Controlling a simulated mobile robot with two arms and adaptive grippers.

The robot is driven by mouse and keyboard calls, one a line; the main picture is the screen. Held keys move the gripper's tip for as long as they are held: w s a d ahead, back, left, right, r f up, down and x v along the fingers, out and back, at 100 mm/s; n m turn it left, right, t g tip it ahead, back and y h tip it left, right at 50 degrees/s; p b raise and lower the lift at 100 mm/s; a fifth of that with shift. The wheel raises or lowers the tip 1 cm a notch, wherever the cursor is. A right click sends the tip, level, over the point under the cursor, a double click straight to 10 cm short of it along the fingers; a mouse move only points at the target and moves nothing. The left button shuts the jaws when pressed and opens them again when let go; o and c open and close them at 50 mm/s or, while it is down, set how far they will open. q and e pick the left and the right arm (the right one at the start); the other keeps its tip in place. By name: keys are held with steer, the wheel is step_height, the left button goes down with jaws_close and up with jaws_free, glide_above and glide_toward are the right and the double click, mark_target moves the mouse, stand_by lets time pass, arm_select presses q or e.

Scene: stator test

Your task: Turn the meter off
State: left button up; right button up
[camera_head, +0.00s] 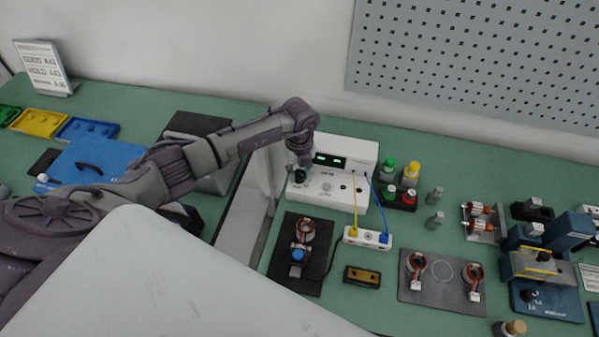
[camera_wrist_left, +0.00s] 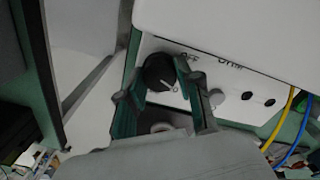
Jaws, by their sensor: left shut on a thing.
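The meter (camera_head: 352,149) is a white box with lit green digits on a dark display, standing at the back middle of the bench. My left gripper (camera_head: 300,174) is at the left part of its front panel. In the left wrist view, a round black knob (camera_wrist_left: 157,71) with a white pointer line sits between the green-padded fingers of my left gripper (camera_wrist_left: 160,88), which is shut on it. The pointer line slants to the lower right in that view. Small printed labels show beside the knob, one looking like OFF. My right gripper is not in view.
Yellow and blue leads run from the meter to a white terminal block (camera_head: 367,238). A dark mat (camera_head: 283,262) with a copper coil and a blue-capped part lies in front. A clear upright panel (camera_head: 243,215) stands left of the meter. Colored bottles (camera_head: 411,173) stand to its right.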

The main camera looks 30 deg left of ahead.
mark_target(299, 173)
arm_select(q)
steer(key=o, duration=0.8)
steer(key=shift+o, duration=0.2)
step_height(299, 173, up, 6)
steer(key=p, duration=0.5)
steer(key=shift+r, duration=0.15)
